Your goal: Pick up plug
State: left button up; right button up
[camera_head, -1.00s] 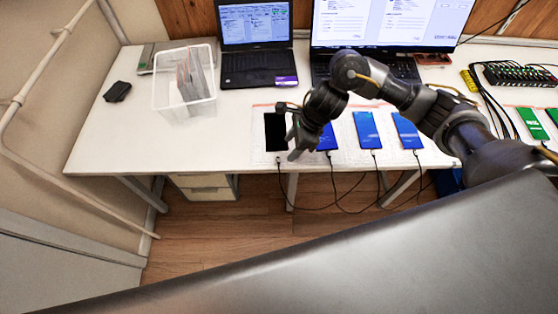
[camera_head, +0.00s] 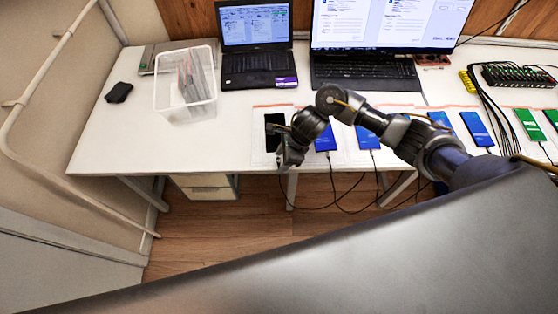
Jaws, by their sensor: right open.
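A black-screened phone (camera_head: 274,121) lies near the front edge of the white table, left of a row of blue-screened phones. My right gripper (camera_head: 284,164) is open at the lower end of this black phone, over the table's front edge. The gripper hides the phone's lower part and any plug there. A dark cable hangs below the gripper. A plug (camera_head: 328,154) shows at the lower end of the first blue phone (camera_head: 326,138). Another plug (camera_head: 373,152) is at the second blue phone (camera_head: 367,136). My left gripper is not in view.
A clear bin (camera_head: 160,98) with upright items stands at the left, beside a small black object (camera_head: 118,92). A laptop (camera_head: 257,66) and a larger screen (camera_head: 390,25) stand at the back. Green phones (camera_head: 528,124) lie at the right. The table's front left is clear.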

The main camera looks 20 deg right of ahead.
jog(key=shift+f+b, duration=0.2)
jog(key=shift+b, duration=0.25)
dwell(0.4)
jog(key=c, duration=0.7)
jog(key=shift+o, duration=0.2)
